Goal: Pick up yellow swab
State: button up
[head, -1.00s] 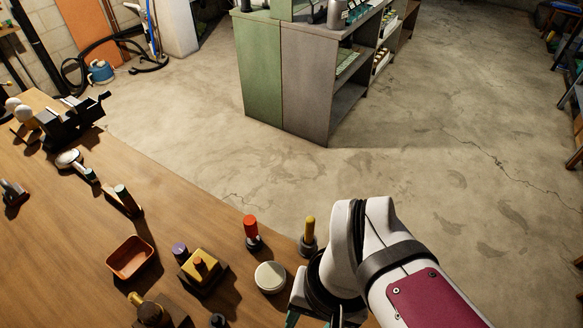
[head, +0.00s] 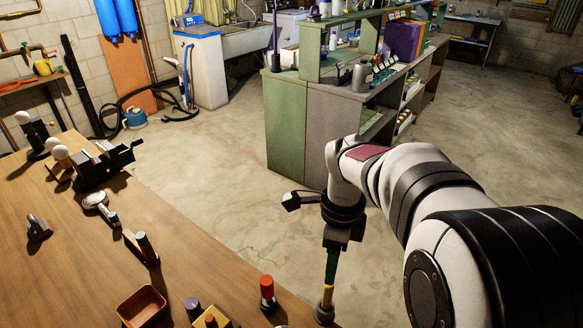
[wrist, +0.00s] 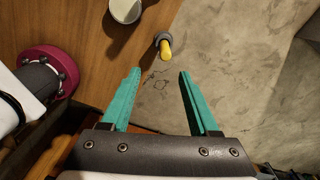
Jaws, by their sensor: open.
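The yellow swab (head: 327,296) stands upright in a small dark grey base at the table's front right edge. In the wrist view, the yellow swab (wrist: 166,48) shows beyond the fingertips, with its grey holder behind it. My gripper (wrist: 159,72) is open, its two teal fingers apart with nothing between them. I cannot tell the exact gap.
A red-topped swab (head: 267,288) stands to the left on the wooden table (head: 190,275). A purple-topped piece (head: 192,305), a yellow block (head: 212,320) and an orange-brown tray (head: 141,306) are further left. A round pale lid (wrist: 125,9) lies near the swab. Open floor lies beyond the table edge.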

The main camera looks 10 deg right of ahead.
aim_at(327, 298)
jog(key=shift+m, duration=0.3)
jog(key=f, duration=1)
jog(key=w+f, duration=0.1)
jog(key=f, duration=0.5)
jog(key=shift+d, duration=0.15)
grip_shut()
